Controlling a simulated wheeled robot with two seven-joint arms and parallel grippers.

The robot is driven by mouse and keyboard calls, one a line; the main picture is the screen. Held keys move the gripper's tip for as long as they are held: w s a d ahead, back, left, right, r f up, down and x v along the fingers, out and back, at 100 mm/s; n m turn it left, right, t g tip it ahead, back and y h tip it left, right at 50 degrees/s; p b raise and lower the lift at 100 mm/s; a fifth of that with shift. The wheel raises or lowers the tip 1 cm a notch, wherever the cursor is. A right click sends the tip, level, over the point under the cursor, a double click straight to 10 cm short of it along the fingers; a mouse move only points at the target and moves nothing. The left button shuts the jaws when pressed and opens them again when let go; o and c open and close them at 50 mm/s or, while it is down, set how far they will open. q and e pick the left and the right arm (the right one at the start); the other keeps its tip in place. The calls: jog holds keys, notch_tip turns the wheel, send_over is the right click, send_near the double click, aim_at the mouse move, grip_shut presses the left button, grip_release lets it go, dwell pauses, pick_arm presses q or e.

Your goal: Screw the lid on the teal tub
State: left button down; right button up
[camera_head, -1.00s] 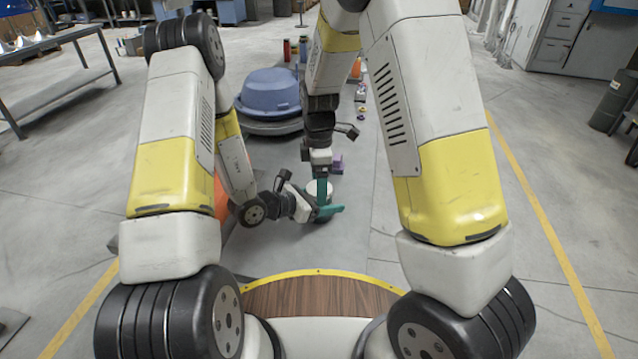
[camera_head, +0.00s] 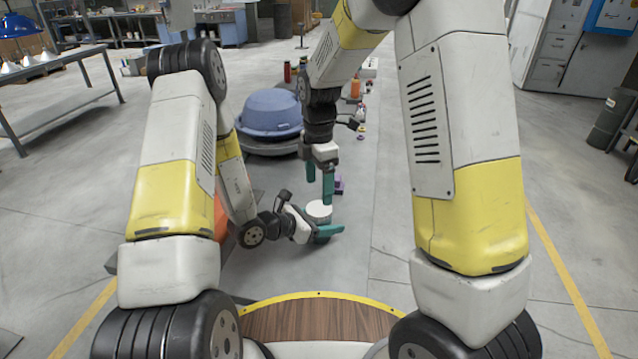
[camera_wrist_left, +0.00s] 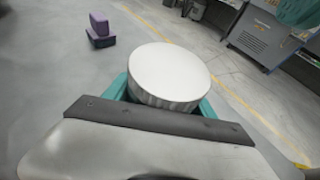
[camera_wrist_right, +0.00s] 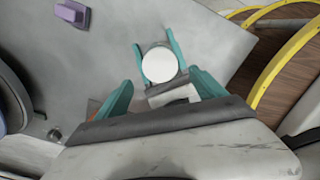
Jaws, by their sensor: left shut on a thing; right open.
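A round white lid (camera_head: 319,210) with a ribbed side lies level on top of what my left gripper (camera_head: 324,234) holds. It also shows in the left wrist view (camera_wrist_left: 168,73) and from above in the right wrist view (camera_wrist_right: 159,65). The teal tub is hidden under the lid and between my left gripper's teal fingers, which are shut on it from both sides. My right gripper (camera_head: 320,190) points down just above the lid. Its fingers are open, apart and empty in the right wrist view (camera_wrist_right: 163,90). I cannot tell how tightly the lid sits.
A purple block (camera_head: 338,184) stands behind the tub, and several small items and bottles (camera_head: 359,112) stand farther back on the grey surface. A big blue tub-like hood (camera_head: 270,112) is at the back left. My wooden-topped base edge is in front.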

aim_at(319, 208)
jog(key=shift+r+n, duration=0.7)
jog(key=shift+n, duration=0.3)
jog(key=shift+f, duration=0.1)
jog(key=shift+f, duration=3.95)
jog(key=shift+c, duration=0.2)
jog(key=c, duration=1.4)
jog(key=m, duration=0.6)
jog(key=shift+m, duration=0.3)
jog(key=o, duration=1.5)
